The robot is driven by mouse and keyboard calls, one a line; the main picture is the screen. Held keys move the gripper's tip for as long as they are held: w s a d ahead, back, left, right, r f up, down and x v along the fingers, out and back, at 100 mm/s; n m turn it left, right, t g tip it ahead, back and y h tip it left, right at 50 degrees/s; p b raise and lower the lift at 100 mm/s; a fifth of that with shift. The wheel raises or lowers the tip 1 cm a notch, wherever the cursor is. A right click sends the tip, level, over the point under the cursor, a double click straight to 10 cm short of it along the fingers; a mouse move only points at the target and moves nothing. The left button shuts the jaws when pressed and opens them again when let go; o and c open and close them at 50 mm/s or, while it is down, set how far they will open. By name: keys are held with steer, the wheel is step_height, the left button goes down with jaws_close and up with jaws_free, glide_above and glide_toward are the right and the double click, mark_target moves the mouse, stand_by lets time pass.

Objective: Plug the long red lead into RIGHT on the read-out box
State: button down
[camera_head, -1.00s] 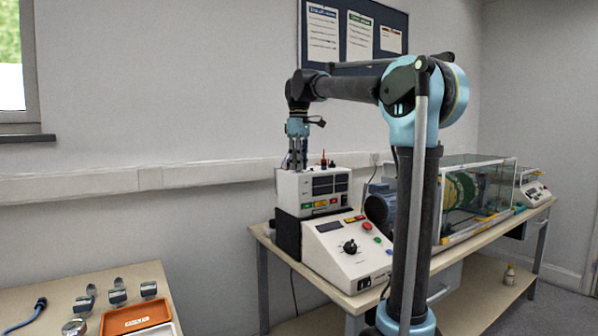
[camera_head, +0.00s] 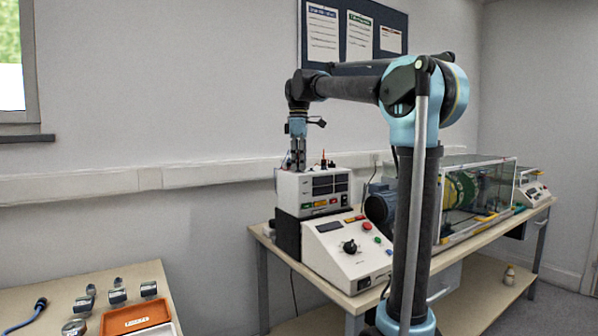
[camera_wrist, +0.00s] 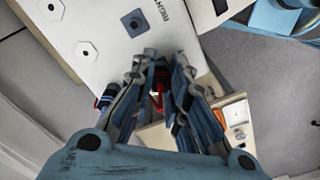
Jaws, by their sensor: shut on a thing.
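The read-out box (camera_head: 313,188) is a white case on the bench, standing behind the control unit. My gripper (camera_head: 298,168) points down close above the left part of its top. In the wrist view my gripper (camera_wrist: 160,88) is shut on a narrow red part, which I take to be the long red lead (camera_wrist: 157,92); the fingers hide most of it. The box top (camera_wrist: 100,25) shows a dark square socket (camera_wrist: 136,22) beside lettering that reads like RIGHT. The held part is apart from that socket in the picture. Its lower end is hidden.
A red-tipped upright piece (camera_head: 323,159) stands on the box just right of my gripper. A blue and red piece (camera_wrist: 104,100) lies beside my fingers. The control unit (camera_head: 347,248) stands in front, a glass-cased machine (camera_head: 480,200) to the right. A side table holds an orange tray (camera_head: 135,318).

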steer(key=shift+r, duration=0.9)
stand_by(1.5)
steer(key=shift+r, duration=1.6)
steer(key=shift+w+d, duration=0.15)
steer(key=shift+w+d, duration=0.65)
steer(key=shift+d, duration=0.3)
steer(key=shift+w+d, duration=0.65)
steer(key=shift+d, duration=0.3)
steer(key=shift+w+d+f, duration=0.2)
steer(key=shift+d+f, duration=0.15)
steer(key=shift+f, duration=1.25)
steer(key=shift+s+a+f, duration=0.1)
steer(key=shift+f, duration=0.65)
